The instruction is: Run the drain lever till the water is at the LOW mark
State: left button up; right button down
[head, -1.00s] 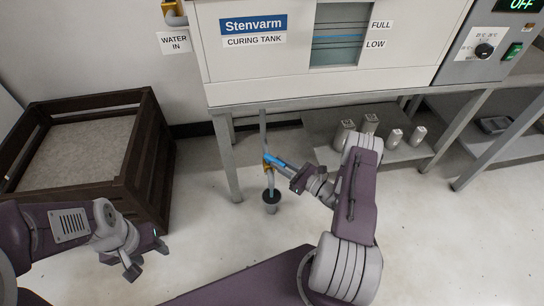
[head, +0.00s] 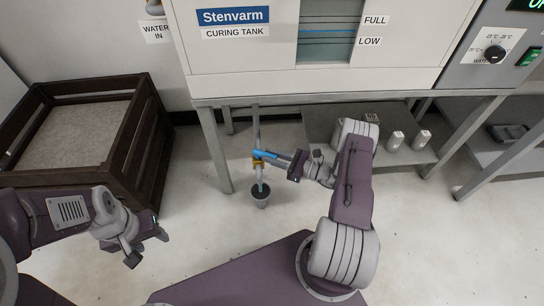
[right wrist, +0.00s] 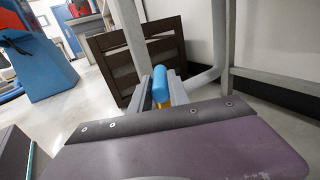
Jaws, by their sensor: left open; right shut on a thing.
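The curing tank (head: 230,60) has a sight window (head: 328,45) with FULL (head: 375,20) and LOW (head: 369,41) labels. A bright blue line in the window lies between the two labels, apparently the water level. Below the tank, a drain pipe (head: 256,125) carries a brass valve with a blue drain lever (head: 266,155). My right gripper (head: 282,158) is shut on the lever, whose blue end (right wrist: 160,84) shows between the fingers in the right wrist view. A bluish stream appears to fall into the drain cup (head: 262,201). My left gripper (head: 148,246) is open and empty, low at left.
A dark wooden crate (head: 145,150) stands on the floor at left. Metal blocks (head: 395,140) stand on the low shelf under the tank. A control panel (head: 492,45) with a knob and green switch is at right. Table legs (head: 216,150) stand near my right gripper.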

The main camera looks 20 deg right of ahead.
jog(key=shift+f, duration=0.1)
jog(key=c, duration=1.3)
grip_release()
jog(key=shift+o, duration=0.2)
jog(key=p+v, duration=0.3)
jog(key=v, duration=0.6)
jog(key=shift+p, duration=0.4)
